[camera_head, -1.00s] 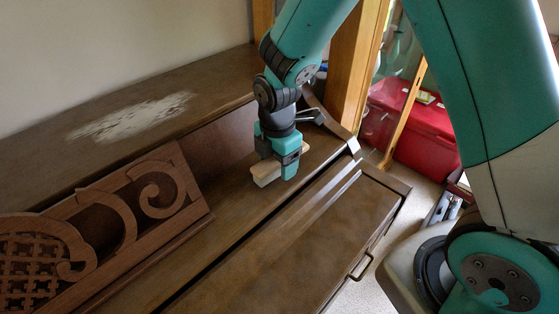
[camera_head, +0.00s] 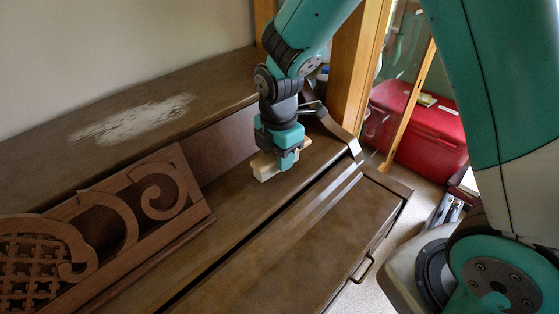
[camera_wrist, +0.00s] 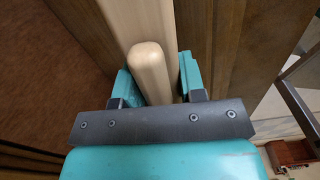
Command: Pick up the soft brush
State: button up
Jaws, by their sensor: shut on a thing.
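The soft brush (camera_head: 265,167) is a pale wooden piece in my gripper (camera_head: 284,160), at the piano's ledge in the head view. In the wrist view the rounded end of the brush's pale handle (camera_wrist: 150,68) lies between the two teal fingers of my gripper (camera_wrist: 156,80). The fingers are shut on it. The brush's bristles are hidden. Whether the brush touches the ledge below I cannot tell.
The piano's brown ledge (camera_head: 215,230) runs below my gripper. A carved music stand (camera_head: 130,215) is at the left. The piano's top (camera_head: 60,160) bears a whitish worn or dusty patch (camera_head: 135,118). A red box (camera_head: 420,125) stands on the floor at the right.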

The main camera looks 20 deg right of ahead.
notch_tip(320, 180, up, 18)
jog(key=shift+p, duration=0.35)
jog(key=shift+f, duration=0.1)
